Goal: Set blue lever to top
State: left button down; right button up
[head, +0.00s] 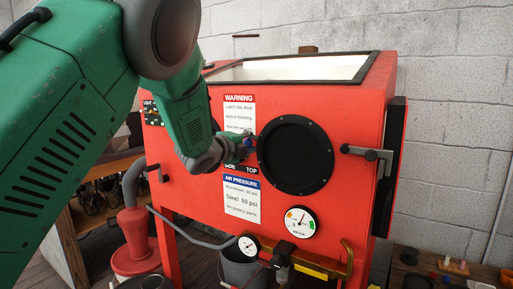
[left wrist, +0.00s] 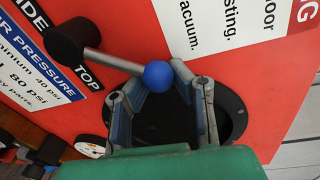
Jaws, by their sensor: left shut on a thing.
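The blue lever has a blue ball knob (left wrist: 158,75) on a grey metal rod (left wrist: 118,62), which leads to a dark pivot hub (left wrist: 72,40) on the red cabinet front. My left gripper (left wrist: 162,78) is shut on the blue knob, with one finger on each side of it. In the head view a bit of the blue knob (head: 247,143) shows at the tip of my left gripper (head: 243,146). The pivot is hidden there behind the gripper. A black label (head: 247,169) reading SIDE and TOP lies just below. My right gripper is not in view.
The red cabinet (head: 340,110) has a round dark port (head: 295,155) right of the knob and a grey latch handle (head: 367,152) at its right. Gauges (head: 301,222) sit lower down. A red funnel-shaped unit (head: 137,232) with a grey hose stands at the left.

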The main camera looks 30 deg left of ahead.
pick_arm(q)
jog(key=shift+s+a+f+y, duration=0.2)
jog(key=shift+a+f+y, duration=0.1)
jog(key=shift+a+f, duration=0.25)
jog(key=c, duration=1.1)
grip_release()
jog(key=shift+a, duration=0.55)
jog(key=s+r, duration=0.1)
jog(key=s, duration=1)
jog(key=shift+s+r, duration=0.2)
jog(key=shift+s, duration=0.15)
